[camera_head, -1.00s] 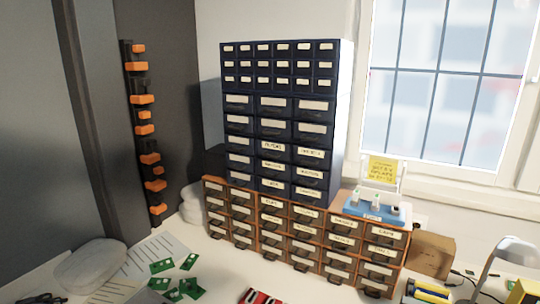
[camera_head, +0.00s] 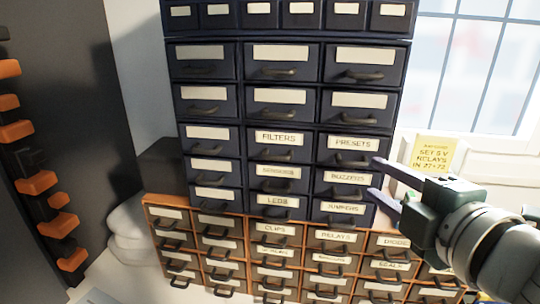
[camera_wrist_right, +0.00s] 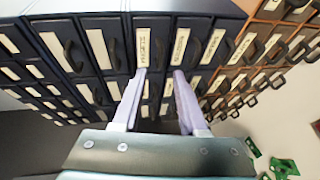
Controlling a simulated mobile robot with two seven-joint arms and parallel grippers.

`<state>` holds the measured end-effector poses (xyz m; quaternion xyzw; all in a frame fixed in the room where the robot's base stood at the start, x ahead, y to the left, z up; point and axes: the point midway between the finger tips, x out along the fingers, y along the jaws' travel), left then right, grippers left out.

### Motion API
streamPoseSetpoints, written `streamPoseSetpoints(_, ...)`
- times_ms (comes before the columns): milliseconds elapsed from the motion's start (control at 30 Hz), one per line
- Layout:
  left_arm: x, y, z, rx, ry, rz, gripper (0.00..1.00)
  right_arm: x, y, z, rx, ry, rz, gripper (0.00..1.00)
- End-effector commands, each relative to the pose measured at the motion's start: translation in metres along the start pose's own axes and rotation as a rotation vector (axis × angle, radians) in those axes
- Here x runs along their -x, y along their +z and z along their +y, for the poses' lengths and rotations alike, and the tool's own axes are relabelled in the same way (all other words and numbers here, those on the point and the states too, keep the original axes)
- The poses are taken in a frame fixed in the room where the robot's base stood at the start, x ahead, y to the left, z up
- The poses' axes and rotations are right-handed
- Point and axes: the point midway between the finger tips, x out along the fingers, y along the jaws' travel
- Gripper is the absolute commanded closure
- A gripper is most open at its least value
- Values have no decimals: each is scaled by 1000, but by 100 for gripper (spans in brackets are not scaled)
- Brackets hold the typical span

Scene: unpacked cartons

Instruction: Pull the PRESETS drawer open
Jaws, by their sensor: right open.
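The PRESETS drawer (camera_head: 335,153) is a dark drawer with a white label and a black bar handle, at the right of the dark cabinet. It looks shut, flush with its neighbours. My right gripper (camera_head: 375,177) is open and empty, with its two pale fingers pointing at the cabinet's right column, near the PRESETS and BUZZERS drawers. In the right wrist view the fingers (camera_wrist_right: 161,74) show in front of the PRESETS drawer (camera_wrist_right: 144,44) and the BUZZERS drawer (camera_wrist_right: 180,45). I cannot tell whether they touch a handle. My left gripper is not in view.
The BUZZERS drawer (camera_head: 346,178) and JUMPERS drawer (camera_head: 343,208) sit directly below. An orange-framed drawer unit (camera_head: 250,265) projects under the dark cabinet. A yellow note (camera_head: 432,152) stands at the right behind my arm. Orange bins (camera_head: 36,183) hang at the left.

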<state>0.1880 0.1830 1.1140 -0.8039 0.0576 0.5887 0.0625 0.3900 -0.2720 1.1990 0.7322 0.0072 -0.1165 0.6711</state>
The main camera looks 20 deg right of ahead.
Motion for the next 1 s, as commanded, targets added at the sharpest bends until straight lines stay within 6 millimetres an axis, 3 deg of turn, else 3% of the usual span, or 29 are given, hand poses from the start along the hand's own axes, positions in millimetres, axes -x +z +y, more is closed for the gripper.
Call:
streamPoseSetpoints(200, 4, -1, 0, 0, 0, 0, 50, -40, 0, 2, -1, 2, -1, 58)
streamPoseSetpoints(333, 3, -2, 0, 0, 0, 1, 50, -57, 0, 0, -2, 0, -2, 58)
streamPoseSetpoints(500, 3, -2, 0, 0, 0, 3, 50, -67, 0, 0, -3, -1, -1, 58)
streamPoseSetpoints(767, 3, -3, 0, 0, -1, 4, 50, -68, 0, 0, -3, -1, -1, 58)
streamPoseSetpoints(1000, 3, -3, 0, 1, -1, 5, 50, -68, 0, 0, -3, -1, -1, 81)
